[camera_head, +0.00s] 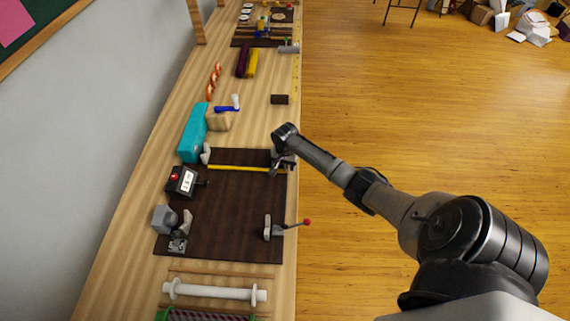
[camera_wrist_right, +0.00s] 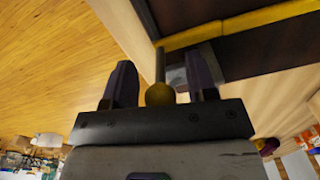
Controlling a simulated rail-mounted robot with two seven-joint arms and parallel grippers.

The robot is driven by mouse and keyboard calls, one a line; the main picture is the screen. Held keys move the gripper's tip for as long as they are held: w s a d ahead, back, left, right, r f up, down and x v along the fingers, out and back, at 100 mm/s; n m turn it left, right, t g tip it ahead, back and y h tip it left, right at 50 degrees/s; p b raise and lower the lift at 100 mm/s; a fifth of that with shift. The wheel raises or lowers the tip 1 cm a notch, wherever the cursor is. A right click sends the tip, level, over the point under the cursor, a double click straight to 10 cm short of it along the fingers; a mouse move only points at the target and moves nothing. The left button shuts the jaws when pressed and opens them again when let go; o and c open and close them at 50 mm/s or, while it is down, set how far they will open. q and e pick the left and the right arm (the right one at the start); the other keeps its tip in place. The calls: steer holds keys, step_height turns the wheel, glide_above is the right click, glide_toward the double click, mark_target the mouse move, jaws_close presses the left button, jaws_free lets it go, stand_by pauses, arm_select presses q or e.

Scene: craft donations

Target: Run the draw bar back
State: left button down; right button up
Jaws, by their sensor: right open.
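The draw bar looks to be the yellow bar (camera_head: 240,168), which lies across the far part of the dark brown mat (camera_head: 232,220). It also shows in the right wrist view (camera_wrist_right: 245,24). A thin stem with a yellow ball knob (camera_wrist_right: 159,94) stands near the bar's end there. My right gripper (camera_head: 284,163) is at the bar's right end, by the mat's right edge. In the wrist view its jaws are open, one finger on each side of the knob, with visible gaps. Whether the knob joins the bar is unclear. My left gripper is out of view.
A red-knobbed lever (camera_head: 305,222) sticks out past the table's right edge. A teal block (camera_head: 193,133) lies beyond. The mat's middle is clear.

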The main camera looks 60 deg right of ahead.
jaws_close()
stand_by(0.4)
